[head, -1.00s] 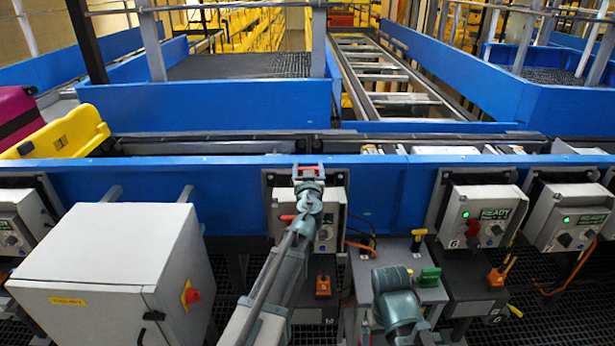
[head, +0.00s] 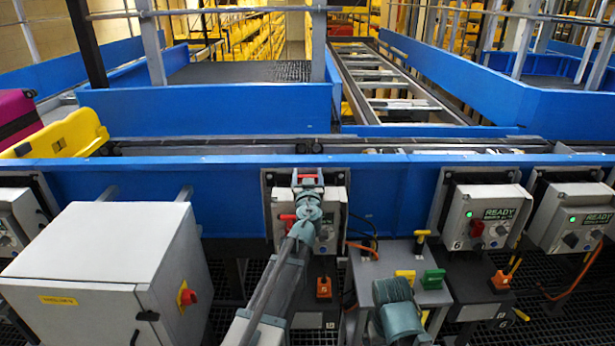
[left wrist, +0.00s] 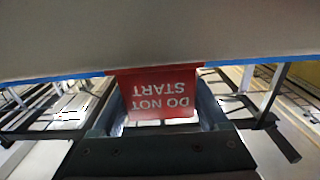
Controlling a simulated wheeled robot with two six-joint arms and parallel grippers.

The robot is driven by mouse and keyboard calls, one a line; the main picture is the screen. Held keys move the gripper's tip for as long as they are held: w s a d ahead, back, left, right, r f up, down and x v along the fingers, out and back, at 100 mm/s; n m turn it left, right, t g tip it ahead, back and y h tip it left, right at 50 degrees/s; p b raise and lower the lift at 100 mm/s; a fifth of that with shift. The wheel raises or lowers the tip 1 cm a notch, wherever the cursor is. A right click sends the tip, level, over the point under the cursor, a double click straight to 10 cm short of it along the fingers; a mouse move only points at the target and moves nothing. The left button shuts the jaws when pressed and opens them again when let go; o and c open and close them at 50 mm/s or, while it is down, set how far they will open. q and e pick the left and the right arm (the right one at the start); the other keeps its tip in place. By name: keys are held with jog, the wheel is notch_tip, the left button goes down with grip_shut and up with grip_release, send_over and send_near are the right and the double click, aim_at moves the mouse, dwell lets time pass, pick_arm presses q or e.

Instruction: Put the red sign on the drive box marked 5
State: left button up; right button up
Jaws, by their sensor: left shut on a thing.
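My left gripper (head: 307,186) is shut on the red sign (head: 307,178) in front of the upper part of a grey drive box (head: 333,203) on the blue rail. In the left wrist view the sign (left wrist: 158,92) reads "DO NOT START", upside down, between the two fingers. Its edge lies against or very close to a broad grey surface (left wrist: 150,35); I cannot tell whether they touch. My arm covers much of the box, so its number cannot be read. A red knob shows at the box's left.
A drive box marked 6 (head: 483,215) and another box (head: 568,220) stand to the right. A grey cabinet (head: 95,250) with a red switch stands at left. A small stand (head: 385,262) holds yellow and green blocks. A yellow tray (head: 62,135) is on the conveyor.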

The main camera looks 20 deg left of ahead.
pick_arm(q)
jog(key=o, duration=1.4)
jog(key=shift+s+d+f, duration=0.1)
jog(key=shift+s+f, duration=0.1)
jog(key=shift+s, duration=0.1)
jog(key=shift+r+p, duration=0.3)
jog(key=shift+p, duration=0.2)
jog(key=shift+s+d+f, duration=0.1)
jog(key=shift+s, duration=0.2)
jog(key=v, duration=1)
jog(key=shift+s+d, duration=0.1)
jog(key=shift+s, duration=0.25)
jog(key=shift+r, duration=0.25)
jog(key=x, duration=1.2)
jog(key=shift+f, duration=0.25)
